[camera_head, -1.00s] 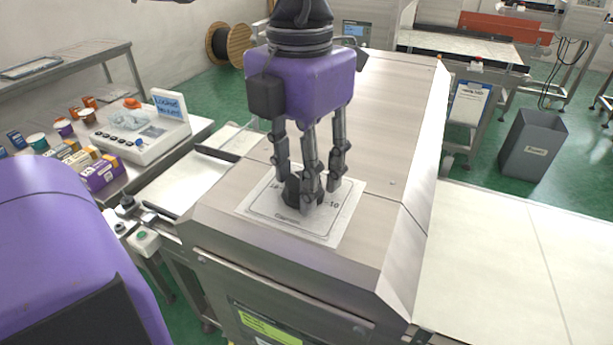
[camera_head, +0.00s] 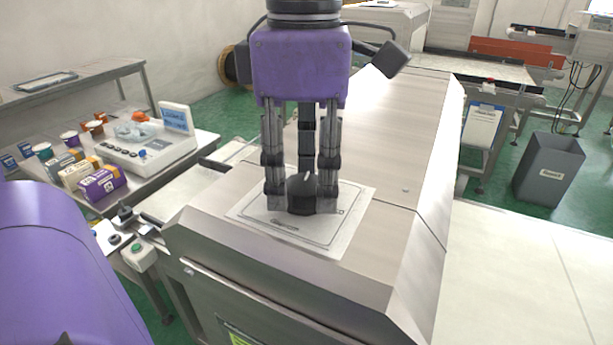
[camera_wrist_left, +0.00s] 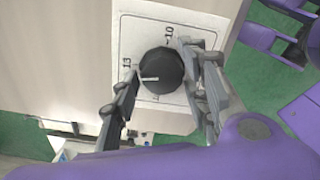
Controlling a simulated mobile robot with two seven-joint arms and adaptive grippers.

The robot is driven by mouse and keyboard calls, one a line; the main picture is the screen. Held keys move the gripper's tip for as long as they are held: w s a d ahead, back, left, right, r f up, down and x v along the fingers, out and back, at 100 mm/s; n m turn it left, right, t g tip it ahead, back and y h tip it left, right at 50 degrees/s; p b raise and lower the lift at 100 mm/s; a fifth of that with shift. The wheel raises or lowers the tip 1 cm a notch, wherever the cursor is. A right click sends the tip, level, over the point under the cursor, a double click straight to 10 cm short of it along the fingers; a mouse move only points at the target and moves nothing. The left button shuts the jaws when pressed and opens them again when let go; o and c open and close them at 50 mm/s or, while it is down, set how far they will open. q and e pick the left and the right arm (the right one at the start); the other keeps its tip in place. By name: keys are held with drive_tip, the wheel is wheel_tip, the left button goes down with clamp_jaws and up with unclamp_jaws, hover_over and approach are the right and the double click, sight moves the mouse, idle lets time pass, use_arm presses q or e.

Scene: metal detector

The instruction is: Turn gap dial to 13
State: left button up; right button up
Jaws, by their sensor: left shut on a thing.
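The gap dial (camera_head: 301,192) is a round black knob on a white plate (camera_head: 338,235) on top of the steel machine. In the left wrist view the dial (camera_wrist_left: 161,70) shows a white pointer line. The line points left, near a printed 13 and slightly below it; a 10 is printed above the knob. My left gripper (camera_head: 302,198) points straight down over the plate, its fingers around the dial and shut on it. In the left wrist view fingers lie on both sides of the knob (camera_wrist_left: 160,85). Part of the scale is hidden. My right gripper is not in view.
The steel machine housing (camera_head: 390,150) extends behind the dial. A table at the left holds boxes (camera_head: 100,183) and a white device (camera_head: 145,150). A conveyor (camera_head: 510,270) lies at the right, and a grey bin (camera_head: 549,170) stands behind it.

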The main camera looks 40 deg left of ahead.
sight(305, 180)
use_arm(q)
drive_tip(key=shift+w+m+b, duration=0.15)
drive_tip(key=shift+m+b, duration=0.15)
drive_tip(key=shift+m, duration=0.9)
drive_tip(key=shift+r, duration=0.1)
drive_tip(key=o, duration=1.1)
wheel_tip(305, 180, up, 12)
drive_tip(key=shift+f, duration=0.1)
